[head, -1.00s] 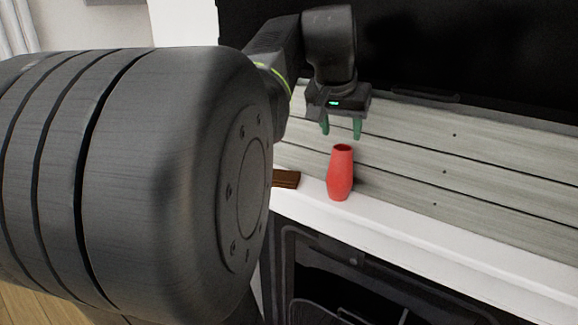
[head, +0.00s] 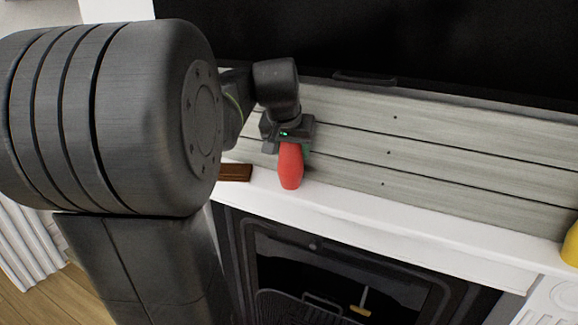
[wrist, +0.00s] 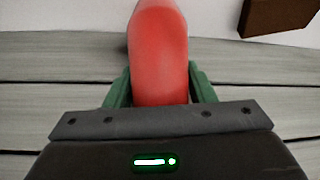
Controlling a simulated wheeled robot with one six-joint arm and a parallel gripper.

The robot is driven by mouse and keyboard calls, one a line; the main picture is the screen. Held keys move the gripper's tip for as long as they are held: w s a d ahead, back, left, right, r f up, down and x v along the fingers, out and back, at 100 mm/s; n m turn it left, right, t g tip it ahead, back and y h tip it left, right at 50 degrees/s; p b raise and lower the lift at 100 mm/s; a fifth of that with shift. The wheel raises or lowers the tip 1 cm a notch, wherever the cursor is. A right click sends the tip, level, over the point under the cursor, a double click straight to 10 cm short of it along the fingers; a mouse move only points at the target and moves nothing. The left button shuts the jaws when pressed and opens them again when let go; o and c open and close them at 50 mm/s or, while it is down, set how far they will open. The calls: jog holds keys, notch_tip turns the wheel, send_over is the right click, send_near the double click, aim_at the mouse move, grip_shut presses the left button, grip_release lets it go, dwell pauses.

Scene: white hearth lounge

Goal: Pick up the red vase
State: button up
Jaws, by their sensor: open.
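The red vase (head: 291,168) stands upright on the white mantel shelf (head: 345,207) in the head view. It also fills the upper middle of the wrist view (wrist: 158,55). My gripper (head: 291,149) is lowered over the top of the vase. In the wrist view its green fingers (wrist: 160,88) are open, one on each side of the vase. I cannot tell whether either finger touches it. The vase's mouth is hidden by my gripper.
A brown wooden object (head: 235,172) lies on the mantel just left of the vase. Grey wood planks (head: 440,160) rise close behind. A yellow object (head: 571,244) stands at the far right. The mantel between is clear. A dark fireplace (head: 340,280) is below.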

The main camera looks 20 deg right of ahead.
jog(key=shift+c, duration=0.2)
jog(key=c, duration=0.7)
jog(key=shift+r, duration=0.1)
jog(key=shift+c, duration=0.9)
